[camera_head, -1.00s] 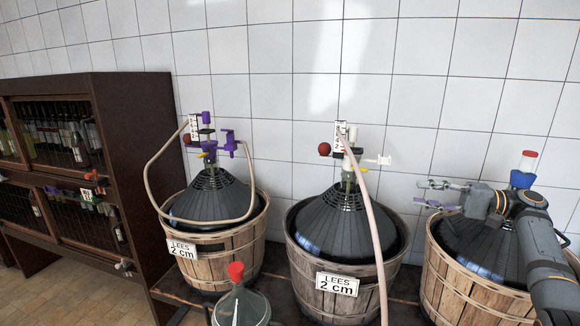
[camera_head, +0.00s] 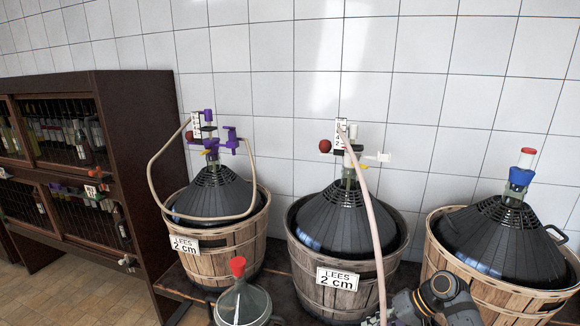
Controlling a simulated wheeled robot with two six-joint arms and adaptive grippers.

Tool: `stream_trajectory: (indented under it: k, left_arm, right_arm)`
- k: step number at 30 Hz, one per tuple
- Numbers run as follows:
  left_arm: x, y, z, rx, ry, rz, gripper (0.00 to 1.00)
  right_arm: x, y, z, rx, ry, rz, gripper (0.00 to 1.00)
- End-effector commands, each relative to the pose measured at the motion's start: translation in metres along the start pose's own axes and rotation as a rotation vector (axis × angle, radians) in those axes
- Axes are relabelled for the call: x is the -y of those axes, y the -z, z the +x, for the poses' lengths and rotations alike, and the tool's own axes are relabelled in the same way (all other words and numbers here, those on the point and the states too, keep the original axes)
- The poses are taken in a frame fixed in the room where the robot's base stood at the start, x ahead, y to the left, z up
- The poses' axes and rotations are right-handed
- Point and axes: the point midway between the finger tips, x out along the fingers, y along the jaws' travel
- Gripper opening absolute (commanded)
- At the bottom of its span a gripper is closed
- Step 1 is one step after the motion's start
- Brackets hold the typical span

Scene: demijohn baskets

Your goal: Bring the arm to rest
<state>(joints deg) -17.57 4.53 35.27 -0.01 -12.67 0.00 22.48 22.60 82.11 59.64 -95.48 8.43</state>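My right arm (camera_head: 440,295) shows at the lower right, low in front of the right demijohn's basket. Its gripper (camera_head: 378,319) is at the bottom edge of the picture, mostly cut off, beside the hose of the middle demijohn. I cannot tell whether it is open or shut. The right demijohn (camera_head: 500,240) sits in its basket with a blue and red-topped stopper (camera_head: 522,170) on its neck. My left gripper is not in view.
The middle demijohn (camera_head: 345,220) and left demijohn (camera_head: 215,195) stand in baskets with tags, valves and hoses. A red-capped glass vessel (camera_head: 242,300) stands in front. A dark bottle cabinet (camera_head: 140,150) is at the left. White tiled wall lies behind.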

Motion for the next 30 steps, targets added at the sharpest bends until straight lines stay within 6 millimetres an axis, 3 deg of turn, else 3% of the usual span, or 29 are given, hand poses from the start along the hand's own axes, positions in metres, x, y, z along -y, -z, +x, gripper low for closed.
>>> stream_trajectory:
  k: [1,4,6,12,24,30]
  left_arm:
    - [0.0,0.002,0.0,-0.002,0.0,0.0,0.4]
    - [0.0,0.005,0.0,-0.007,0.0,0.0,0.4]
    - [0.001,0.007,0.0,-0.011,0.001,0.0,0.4]
    - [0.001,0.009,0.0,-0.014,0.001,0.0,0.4]
    - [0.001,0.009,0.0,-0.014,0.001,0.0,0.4]
    - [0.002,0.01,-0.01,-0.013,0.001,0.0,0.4]
  right_arm:
    - [-0.012,-0.038,0.029,0.014,-0.089,-0.046,0.33]
    - [-0.028,-0.092,0.052,0.0,-0.25,-0.129,0.33]
    - [-0.034,-0.121,0.057,-0.017,-0.332,-0.169,0.33]
    - [-0.04,-0.175,0.045,-0.067,-0.497,-0.23,0.33]
    - [-0.04,-0.238,-0.012,-0.152,-0.722,-0.263,0.33]
    - [-0.068,-0.23,0.017,-0.134,-0.728,-0.252,0.33]
